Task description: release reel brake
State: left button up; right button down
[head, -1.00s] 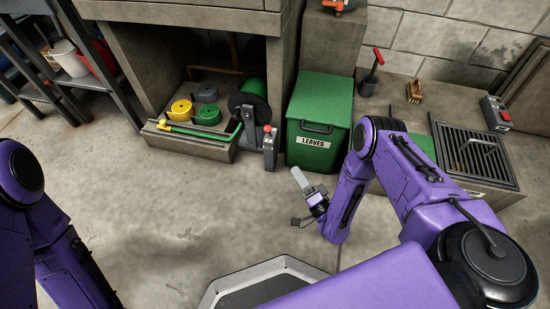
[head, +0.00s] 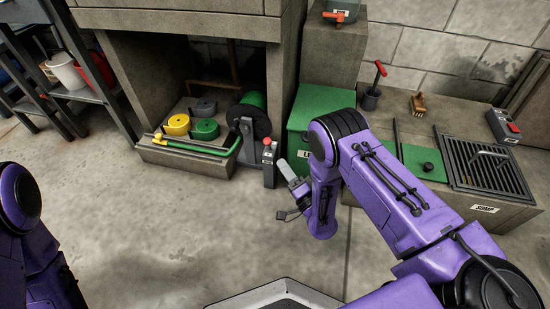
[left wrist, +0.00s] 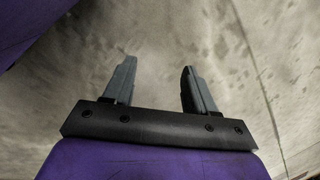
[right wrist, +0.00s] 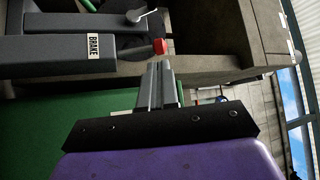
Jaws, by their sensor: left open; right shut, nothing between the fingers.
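The hose reel (head: 249,121), a dark drum with green hose, stands in the recess at the back. Beside it is a grey brake post (head: 269,170) with a red knob (head: 267,142) on top. In the right wrist view the post carries a "BRAKE" label (right wrist: 93,46), and its red knob (right wrist: 160,46) is just beyond my fingertips. My right gripper (head: 283,164) is shut and empty, right of the post; its closed fingers (right wrist: 158,66) point at the knob, and contact cannot be told. My left gripper (left wrist: 157,68) is open and empty over bare floor.
A green leaves bin (head: 302,110) stands right of the post, partly behind my right arm. Yellow, green and grey coils sit on the ledge (head: 180,158) with a green hose along its front. A sump grate (head: 487,166) lies at right. The middle floor is clear.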

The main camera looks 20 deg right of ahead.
aim_at(269, 145)
pick_arm(q)
jog(key=shift+t+y, duration=0.4)
jog(key=shift+t, duration=0.4)
jog(key=w+a+f+b, duration=0.1)
jog(key=w+a+f, duration=0.1)
jog(key=f, duration=0.1)
jog(key=shift+w+a+b, duration=0.1)
jog(key=shift+w+b, duration=0.25)
jog(key=shift+w, duration=0.05)
jog(key=shift+w+a+t, duration=0.3)
jog(key=shift+w+a, duration=0.05)
jog(key=shift+w, duration=0.1)
pick_arm(e)
jog(key=x, duration=0.5)
jog(key=shift+w+r, duration=0.1)
jog(key=shift+w, duration=0.3)
